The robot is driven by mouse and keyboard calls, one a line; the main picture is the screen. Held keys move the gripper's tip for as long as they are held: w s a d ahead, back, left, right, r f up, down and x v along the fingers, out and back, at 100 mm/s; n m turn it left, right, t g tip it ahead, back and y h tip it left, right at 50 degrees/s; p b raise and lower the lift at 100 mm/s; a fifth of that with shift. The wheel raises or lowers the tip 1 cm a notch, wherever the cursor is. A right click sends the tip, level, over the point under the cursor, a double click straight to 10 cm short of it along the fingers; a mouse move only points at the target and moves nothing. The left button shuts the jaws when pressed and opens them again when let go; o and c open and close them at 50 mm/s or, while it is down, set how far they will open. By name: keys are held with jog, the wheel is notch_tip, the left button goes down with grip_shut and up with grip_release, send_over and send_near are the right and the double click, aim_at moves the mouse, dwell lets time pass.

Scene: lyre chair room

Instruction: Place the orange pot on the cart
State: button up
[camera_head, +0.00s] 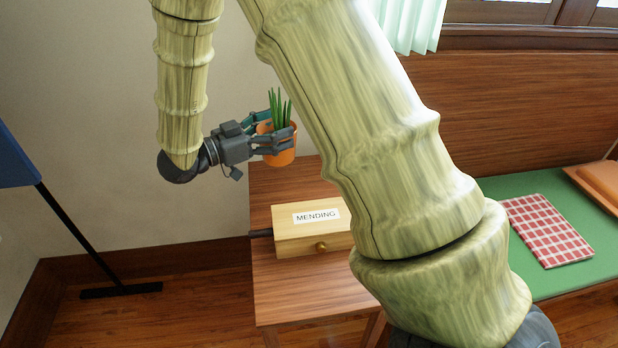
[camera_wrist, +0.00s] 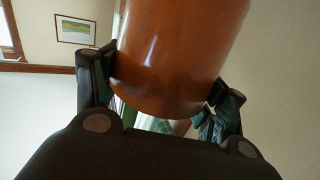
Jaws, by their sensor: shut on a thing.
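The orange pot (camera_head: 283,158) with upright green leaves is held in my gripper (camera_head: 276,139) in the head view. My gripper is shut around the pot's sides. The pot is upright, raised in the air above the back of a wooden table. In the wrist view the pot (camera_wrist: 180,60) fills the upper middle, with a finger of my gripper (camera_wrist: 160,95) on each side of it. I cannot make out a cart for certain; the wooden table (camera_head: 285,295) may be it, but its legs are mostly out of view.
A wooden box (camera_head: 300,240) labelled "MENDING" stands on the table. The tabletop in front of it is bare. At right, a green-cushioned bench (camera_head: 520,190) holds a red checked cloth (camera_head: 548,230) and a brown item (camera_head: 600,183). A dark stand (camera_head: 120,290) is at left.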

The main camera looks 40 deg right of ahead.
jog(key=shift+f+b, duration=0.95)
jog(key=shift+f, duration=4.15)
jog(key=shift+f, duration=0.15)
jog(key=o, duration=1.5)
